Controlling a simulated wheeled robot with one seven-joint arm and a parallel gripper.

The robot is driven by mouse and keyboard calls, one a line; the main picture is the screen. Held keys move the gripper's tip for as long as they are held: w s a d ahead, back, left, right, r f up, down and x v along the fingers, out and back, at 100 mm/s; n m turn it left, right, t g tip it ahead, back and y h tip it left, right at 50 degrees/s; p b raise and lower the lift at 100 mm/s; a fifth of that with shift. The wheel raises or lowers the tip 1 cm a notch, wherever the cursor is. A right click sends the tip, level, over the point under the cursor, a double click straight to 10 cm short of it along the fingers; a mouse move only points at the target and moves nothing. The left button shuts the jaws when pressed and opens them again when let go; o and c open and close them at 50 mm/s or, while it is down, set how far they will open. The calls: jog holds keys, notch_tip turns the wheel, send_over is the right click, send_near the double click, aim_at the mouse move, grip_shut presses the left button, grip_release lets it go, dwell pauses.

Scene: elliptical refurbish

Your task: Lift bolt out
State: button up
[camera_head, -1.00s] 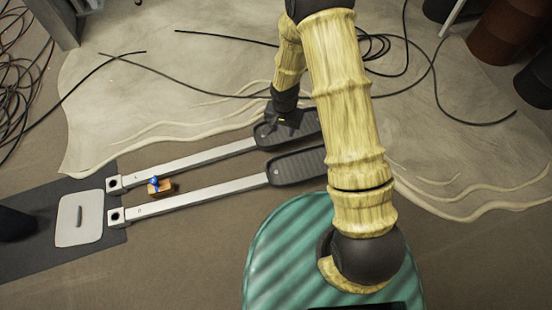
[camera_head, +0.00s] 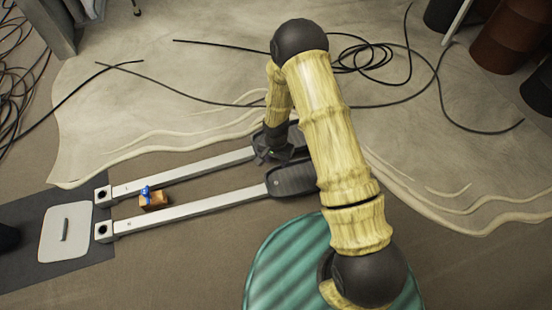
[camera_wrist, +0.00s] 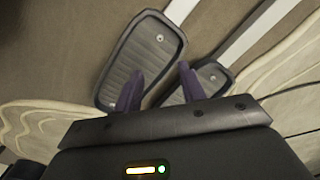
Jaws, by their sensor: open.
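Two dark ribbed foot pedals sit on pale metal bars. In the head view, my gripper (camera_head: 270,158) is over the inner end of the upper pedal (camera_head: 298,136). The lower pedal (camera_head: 292,180) is just below it in the picture. In the wrist view, the gripper (camera_wrist: 160,78) has its two dark fingers apart with nothing between them. One pedal (camera_wrist: 145,55) shows a small round bolt-like head (camera_wrist: 159,38). The other pedal (camera_wrist: 213,75) has a similar small spot (camera_wrist: 212,78). I cannot tell which is the task's bolt.
An orange block (camera_head: 154,203) with a blue item (camera_head: 145,192) on it lies between the bars. A pale plate (camera_head: 65,232) with a handle lies on a dark mat at left. Cables cross the floor behind. A green ribbed surface (camera_head: 275,265) is near my arm base.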

aim_at(276, 183)
notch_tip(276, 183, down, 16)
jog(key=b, duration=0.8)
grip_shut()
